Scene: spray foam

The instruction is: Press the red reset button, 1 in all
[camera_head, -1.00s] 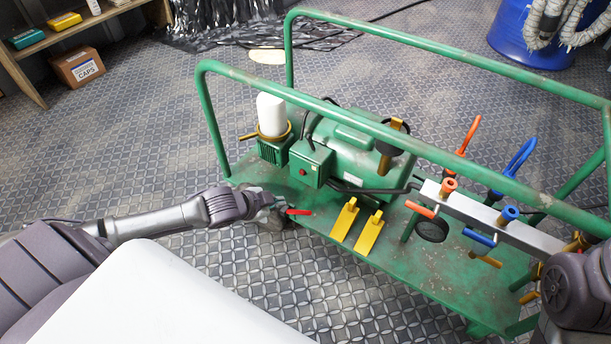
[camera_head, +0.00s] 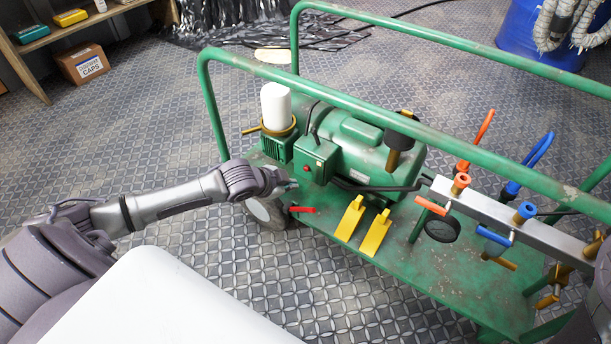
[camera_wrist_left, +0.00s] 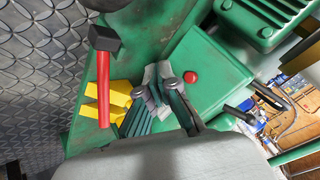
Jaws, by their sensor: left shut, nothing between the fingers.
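The red reset button (camera_head: 307,168) is a small round knob on the face of a green control box (camera_head: 318,152) on the green cart. It also shows in the left wrist view (camera_wrist_left: 190,77), bare and uncovered. My left gripper (camera_head: 287,184) is shut and empty, just left of and below the button in the head view. In the left wrist view its closed fingertips (camera_wrist_left: 163,80) lie a little left of the button. I cannot tell whether they touch the box. My right gripper is out of view.
Green rails (camera_head: 400,122) run above the cart. A white cylinder (camera_head: 276,106) stands behind the control box.

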